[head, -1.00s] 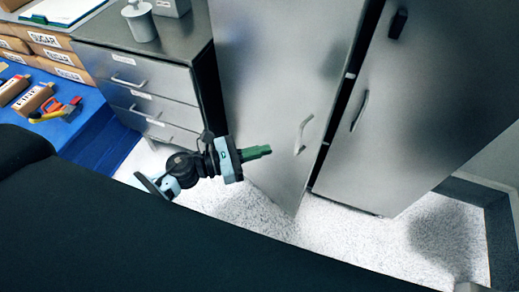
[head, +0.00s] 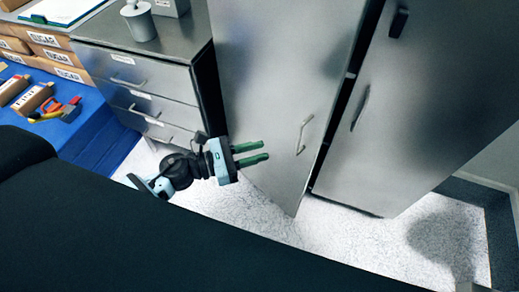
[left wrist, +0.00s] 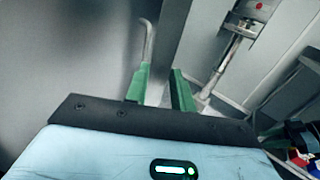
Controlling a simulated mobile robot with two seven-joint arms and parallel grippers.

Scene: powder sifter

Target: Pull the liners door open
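The left cabinet door (head: 270,70) is a tall grey metal panel standing slightly ajar, with a dark gap along its right edge. Its thin vertical handle (head: 304,134) is low on the door near that edge. My left gripper (head: 268,152) is open and empty to the left of the handle, apart from it in the head view. In the left wrist view, the handle (left wrist: 149,42) rises just beyond the left green finger of my gripper (left wrist: 160,84); whether they touch is unclear. No label on the door is readable. My right gripper is not in view.
The neighbouring closed door (head: 430,110) stands to the right. A drawer cabinet (head: 140,75) stands to the left, holding a white canister (head: 139,22). A blue table (head: 85,135) is at the far left. Speckled floor (head: 330,235) lies clear before the doors.

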